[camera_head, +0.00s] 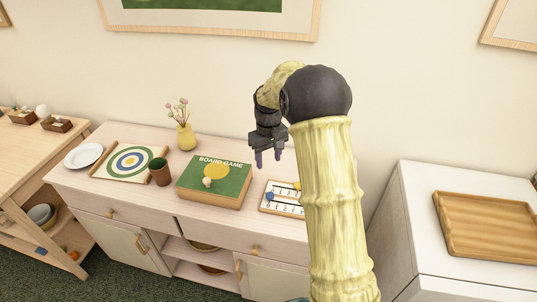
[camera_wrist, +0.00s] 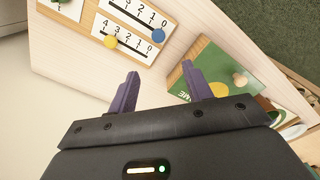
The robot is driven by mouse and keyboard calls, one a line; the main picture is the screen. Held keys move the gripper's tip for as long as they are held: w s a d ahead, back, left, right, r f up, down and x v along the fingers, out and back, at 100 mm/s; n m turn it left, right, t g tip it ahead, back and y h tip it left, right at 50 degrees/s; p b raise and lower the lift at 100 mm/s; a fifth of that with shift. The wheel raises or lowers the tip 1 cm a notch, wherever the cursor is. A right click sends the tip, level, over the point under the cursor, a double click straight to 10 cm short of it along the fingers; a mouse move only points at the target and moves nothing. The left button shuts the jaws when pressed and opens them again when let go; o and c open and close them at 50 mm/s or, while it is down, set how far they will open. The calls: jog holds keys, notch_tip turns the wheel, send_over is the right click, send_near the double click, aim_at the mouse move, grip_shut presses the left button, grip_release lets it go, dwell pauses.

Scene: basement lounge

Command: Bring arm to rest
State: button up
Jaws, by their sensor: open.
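My gripper (camera_head: 268,157) is open and empty, pointing down above the sideboard, between the board game box and the scoreboard. Its two purple fingers also show spread apart in the wrist view (camera_wrist: 163,92). My arm rises in front of the sideboard and bends over at a dark joint. It hides part of the sideboard's right end and part of the scoreboard.
The sideboard (camera_head: 150,204) holds a green board game box (camera_head: 232,187), a scoreboard (camera_head: 268,205), a cup (camera_head: 160,172), a target mat (camera_head: 105,174), a white plate (camera_head: 83,156) and a flower vase (camera_head: 186,137). A wooden tray (camera_head: 490,252) lies on a white cabinet at right.

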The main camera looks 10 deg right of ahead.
jog(key=shift+r, duration=0.95)
jog(key=s+m+t, duration=0.2)
jog(key=s+m, duration=0.1)
jog(key=s, duration=2.2)
jog(key=shift+s+a+m+t, duration=0.2)
jog(key=shift+a+m+t, duration=0.1)
jog(key=shift+a, duration=0.15)
jog(key=shift+d, duration=0.1)
